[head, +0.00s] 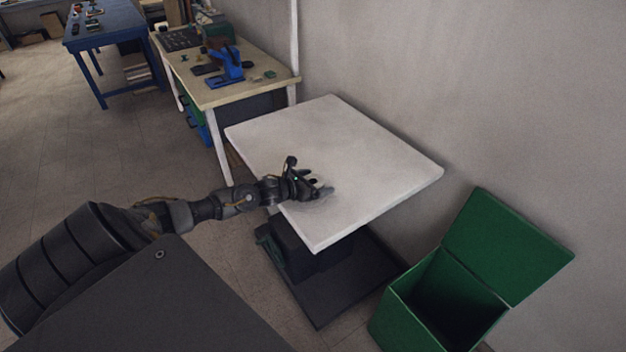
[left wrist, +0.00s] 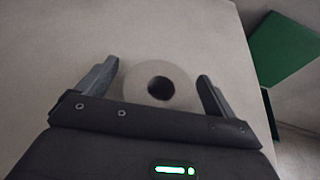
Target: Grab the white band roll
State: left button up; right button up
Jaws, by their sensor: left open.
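The white band roll (left wrist: 177,79) lies on the white tabletop (left wrist: 60,50) in the left wrist view, a pale ring with a dark round hole. It is hard to tell from the table by colour. My left gripper (left wrist: 160,82) is open, with one finger on each side of the roll. I cannot tell whether the fingers touch it. In the head view my left gripper (head: 318,190) is over the near left part of the white table (head: 350,145), and the roll is not clearly visible there. My right gripper is not in view.
A green bin with its lid raised (head: 510,245) stands right of the table, by the wall. A wooden workbench (head: 250,90) with a blue tool (head: 230,65) stands behind left. A blue table (head: 105,30) is farther back. The rest of the white tabletop is bare.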

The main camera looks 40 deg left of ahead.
pick_arm(q)
jog(key=shift+w+f, duration=0.1)
jog(key=shift+w, duration=0.2)
jog(key=c, duration=1.1)
jog(key=shift+r, duration=0.35)
notch_tip(320, 180, up, 2)
jog(key=shift+r, duration=0.2)
jog(key=s+d+r, duration=0.1)
jog(key=s+d+r+b, duration=0.1)
jog(key=r, duration=0.1)
jog(key=s+d+r, duration=0.1)
jog(key=shift+s+r, duration=0.1)
jog(key=shift+r, duration=0.3)
jog(key=s+d+r+b, duration=0.1)
jog(key=s+d, duration=0.1)
jog(key=s+d+r+b, duration=0.1)
jog(key=s+d+r, duration=0.1)
jog(key=s+d+r+b, duration=0.1)
jog(key=s+d+r, duration=0.1)
jog(key=s, duration=0.1)
jog(key=shift+d, duration=0.3)
